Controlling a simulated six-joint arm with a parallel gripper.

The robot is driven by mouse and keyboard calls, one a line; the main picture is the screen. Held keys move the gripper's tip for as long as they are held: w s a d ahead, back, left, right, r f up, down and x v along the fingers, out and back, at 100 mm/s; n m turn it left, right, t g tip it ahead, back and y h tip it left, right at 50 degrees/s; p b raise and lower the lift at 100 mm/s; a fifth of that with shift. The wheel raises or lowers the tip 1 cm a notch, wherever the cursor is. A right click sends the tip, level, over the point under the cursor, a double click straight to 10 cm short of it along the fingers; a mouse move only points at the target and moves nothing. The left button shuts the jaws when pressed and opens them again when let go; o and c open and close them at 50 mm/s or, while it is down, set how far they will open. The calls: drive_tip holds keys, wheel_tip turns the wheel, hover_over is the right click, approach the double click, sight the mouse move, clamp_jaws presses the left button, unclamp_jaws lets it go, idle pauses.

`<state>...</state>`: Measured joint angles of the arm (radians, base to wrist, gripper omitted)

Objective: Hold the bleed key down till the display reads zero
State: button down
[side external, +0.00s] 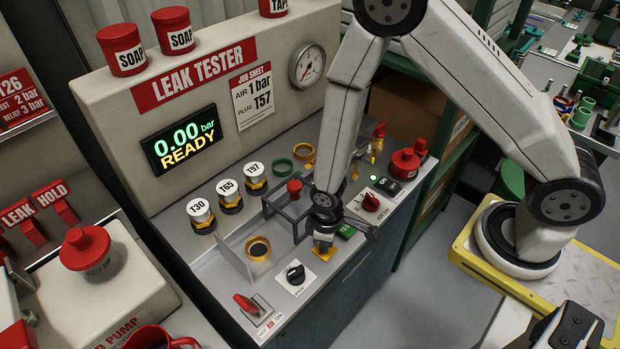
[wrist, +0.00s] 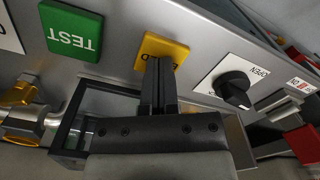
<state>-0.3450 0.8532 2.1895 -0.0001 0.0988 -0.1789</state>
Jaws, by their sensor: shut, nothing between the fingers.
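The yellow bleed key (side external: 324,253) is on the tester's sloping front panel; it also shows in the wrist view (wrist: 168,48), its label partly hidden by my fingers. My gripper (side external: 322,246) points down with its fingers shut and empty, tips at the key. In the wrist view the fingertips (wrist: 159,62) overlap the key's lower edge. I cannot tell whether the key is pressed in. The display (side external: 181,144) on the leak tester reads 0.00 bar, with READY in yellow below.
The green TEST key (wrist: 72,29) is beside the bleed key. A black knob (side external: 295,274) sits on its other side.

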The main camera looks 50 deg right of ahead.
idle(0.3)
wheel_tip(320, 180, up, 8)
idle(1.2)
drive_tip(key=shift+r, duration=0.1)
drive_tip(key=s+d+r+m+t, duration=0.2)
drive_tip(key=d+r+m, duration=0.4)
drive_tip(key=d+r, duration=0.4)
drive_tip(key=shift+d+r+t, duration=0.3)
drive_tip(key=shift+d+r, duration=0.1)
drive_tip(key=shift+r, duration=0.65)
idle(1.0)
